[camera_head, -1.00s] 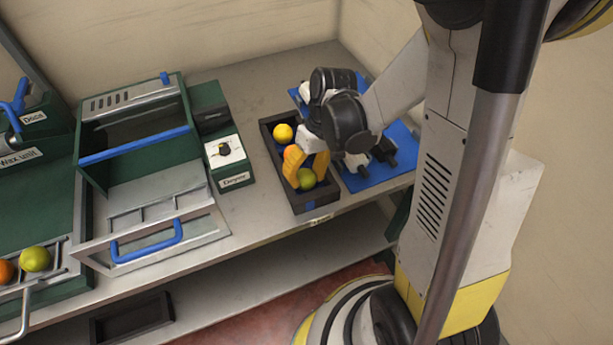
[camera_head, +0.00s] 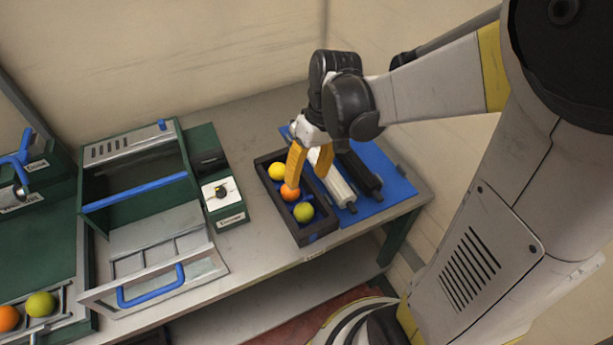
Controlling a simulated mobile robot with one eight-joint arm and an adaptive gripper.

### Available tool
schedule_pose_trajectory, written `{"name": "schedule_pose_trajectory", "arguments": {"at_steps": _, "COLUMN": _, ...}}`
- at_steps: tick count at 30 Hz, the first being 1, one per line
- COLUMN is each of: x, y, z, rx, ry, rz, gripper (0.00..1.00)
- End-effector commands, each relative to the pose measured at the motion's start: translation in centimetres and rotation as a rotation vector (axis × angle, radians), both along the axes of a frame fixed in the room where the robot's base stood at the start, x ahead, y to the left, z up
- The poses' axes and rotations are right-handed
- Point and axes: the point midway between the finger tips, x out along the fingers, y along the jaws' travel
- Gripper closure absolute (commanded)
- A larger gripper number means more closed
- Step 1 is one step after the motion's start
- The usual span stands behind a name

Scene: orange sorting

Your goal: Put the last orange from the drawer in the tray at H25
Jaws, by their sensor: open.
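The dark tray (camera_head: 318,231) stands on the bench with three fruits in a row. A yellow one (camera_head: 277,171) is at the far end, an orange one (camera_head: 290,192) is in the middle and a green one (camera_head: 303,211) is at the near end. My gripper (camera_head: 307,178) is open just above the tray, by the orange fruit, with its yellow fingers spread. I cannot tell whether a finger touches that fruit. The pulled-out drawer (camera_head: 165,283) with a blue handle shows no fruit in its visible part. No H25 marking is legible.
A green machine (camera_head: 140,165) with a blue bar stands left of the tray, beside a small labelled control box (camera_head: 227,205). A blue mat (camera_head: 392,188) with tools lies right of the tray. An orange fruit (camera_head: 8,318) and a green fruit (camera_head: 41,304) sit at lower left.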

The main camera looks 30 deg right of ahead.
Motion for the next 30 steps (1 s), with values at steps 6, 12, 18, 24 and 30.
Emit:
{"name": "schedule_pose_trajectory", "arguments": {"at_steps": 6, "x": -2.5, "y": 1.4, "z": 4.8, "rx": -0.104, "ry": -0.219, "rz": -0.087, "gripper": 0.47}}
{"name": "schedule_pose_trajectory", "arguments": {"at_steps": 12, "x": -4.7, "y": 2.2, "z": 7.8, "rx": -0.154, "ry": -0.442, "rz": -0.156, "gripper": 0.47}}
{"name": "schedule_pose_trajectory", "arguments": {"at_steps": 18, "x": -5.9, "y": 2.5, "z": 9.1, "rx": -0.161, "ry": -0.576, "rz": -0.189, "gripper": 0.47}}
{"name": "schedule_pose_trajectory", "arguments": {"at_steps": 24, "x": -6.0, "y": 2.6, "z": 9.4, "rx": -0.161, "ry": -0.606, "rz": -0.197, "gripper": 0.47}}
{"name": "schedule_pose_trajectory", "arguments": {"at_steps": 30, "x": -6.0, "y": 2.6, "z": 9.3, "rx": -0.160, "ry": -0.604, "rz": -0.197, "gripper": 0.47}}
